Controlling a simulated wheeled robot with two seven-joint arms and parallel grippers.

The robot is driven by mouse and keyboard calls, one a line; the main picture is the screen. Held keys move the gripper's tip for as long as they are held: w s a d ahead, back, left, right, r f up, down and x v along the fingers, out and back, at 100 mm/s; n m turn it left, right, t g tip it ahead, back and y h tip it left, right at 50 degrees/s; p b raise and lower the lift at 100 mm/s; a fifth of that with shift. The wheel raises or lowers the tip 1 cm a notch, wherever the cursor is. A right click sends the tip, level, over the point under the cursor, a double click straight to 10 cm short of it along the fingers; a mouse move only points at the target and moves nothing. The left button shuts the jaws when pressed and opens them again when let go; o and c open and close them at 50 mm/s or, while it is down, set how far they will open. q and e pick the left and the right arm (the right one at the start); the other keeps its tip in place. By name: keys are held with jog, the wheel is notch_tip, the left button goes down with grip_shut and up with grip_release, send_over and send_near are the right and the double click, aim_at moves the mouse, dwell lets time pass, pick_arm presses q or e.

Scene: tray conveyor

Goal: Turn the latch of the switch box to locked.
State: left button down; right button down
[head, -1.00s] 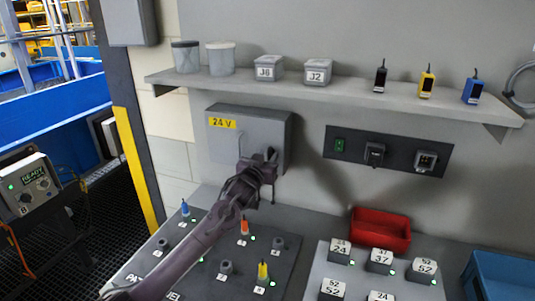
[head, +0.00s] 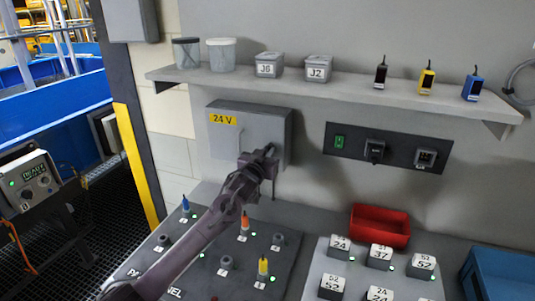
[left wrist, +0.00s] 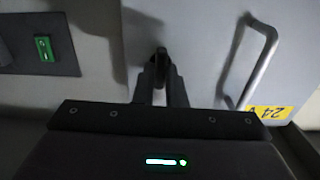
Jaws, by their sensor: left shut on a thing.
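The grey switch box (head: 225,150) with a yellow "24 V" label hangs on the wall below the shelf. Its door also shows in the left wrist view (left wrist: 200,50), upside down, with a bar handle (left wrist: 262,62). My left gripper (head: 269,160) is at the right part of the box door. In the left wrist view, my left gripper's fingers (left wrist: 161,84) are shut on the small black latch (left wrist: 161,55). In the head view the gripper mostly hides the latch, and I cannot tell its exact angle. My right gripper is not in view.
A shelf (head: 330,92) with tubs, boxes and small devices runs above the box. A dark socket panel (head: 355,151) is to its right. Below are a panel of coloured pegs (head: 205,262), a red bin (head: 380,226) and numbered blocks.

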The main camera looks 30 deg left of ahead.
pick_arm(q)
jog(key=m+b, duration=0.2)
jog(key=m, duration=0.3)
jog(key=m+b, duration=0.3)
jog(key=m, duration=0.3)
jog(key=m+b, duration=0.3)
jog(key=m, duration=0.3)
jog(key=shift+d+f, duration=0.2)
jog(key=shift+f, duration=0.05)
jog(key=shift+m+b, duration=0.3)
jog(key=shift+m, duration=0.2)
jog(key=c, duration=1.5)
grip_release()
jog(key=shift+d, duration=0.1)
